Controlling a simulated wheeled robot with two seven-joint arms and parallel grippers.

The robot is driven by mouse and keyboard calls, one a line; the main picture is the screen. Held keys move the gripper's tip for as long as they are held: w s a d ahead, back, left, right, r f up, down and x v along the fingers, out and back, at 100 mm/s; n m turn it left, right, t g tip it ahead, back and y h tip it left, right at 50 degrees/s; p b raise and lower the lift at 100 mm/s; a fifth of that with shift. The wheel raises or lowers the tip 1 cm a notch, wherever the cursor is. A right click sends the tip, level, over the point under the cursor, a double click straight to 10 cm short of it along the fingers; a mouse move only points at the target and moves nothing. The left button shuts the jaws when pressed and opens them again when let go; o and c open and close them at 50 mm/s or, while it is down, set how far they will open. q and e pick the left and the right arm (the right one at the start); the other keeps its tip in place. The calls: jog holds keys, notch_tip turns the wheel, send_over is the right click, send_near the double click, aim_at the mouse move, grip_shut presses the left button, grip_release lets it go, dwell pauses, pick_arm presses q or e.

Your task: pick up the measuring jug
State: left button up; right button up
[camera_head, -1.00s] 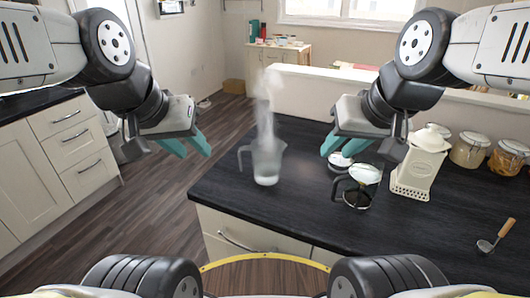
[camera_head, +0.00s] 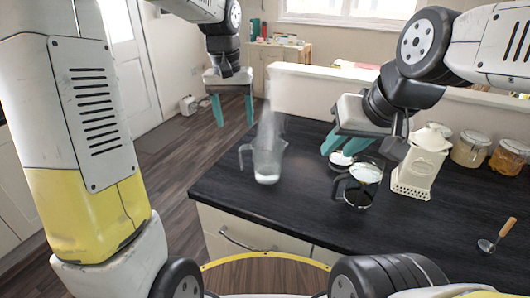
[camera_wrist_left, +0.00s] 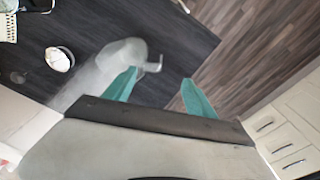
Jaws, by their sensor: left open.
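The clear measuring jug (camera_head: 267,166) stands upright near the left edge of the dark counter, its handle to the left and vapour rising from it. My left gripper (camera_head: 233,122) is open and empty, up and to the left of the jug in the head view. In the left wrist view the blurred jug (camera_wrist_left: 122,52) shows just beyond the left fingertip of the gripper (camera_wrist_left: 159,76), its handle pointing right; it is not between the fingers. My right gripper (camera_head: 335,152) looks open and empty, above the counter to the right of the jug.
A glass coffee pot (camera_head: 361,192), a small white dish (camera_head: 341,160) and a cream canister (camera_head: 421,165) stand right of the jug. Glass jars (camera_head: 469,149) and a wooden-handled scoop (camera_head: 497,236) are farther right. The counter in front of the jug is clear.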

aim_at(245, 146)
pick_arm(q)
jog(key=shift+g, duration=0.5)
jog(key=w+f, duration=0.1)
jog(key=w+d+f, duration=0.1)
jog(key=w+f, duration=0.1)
jog(key=shift+w+d+f, duration=0.1)
jog(key=shift+d, duration=0.25)
jog(key=f, duration=0.5)
jog(key=s+f, duration=0.1)
jog(key=f, duration=0.1)
jog(key=shift+d+f, duration=0.2)
jog(key=shift+f, duration=0.2)
grip_shut()
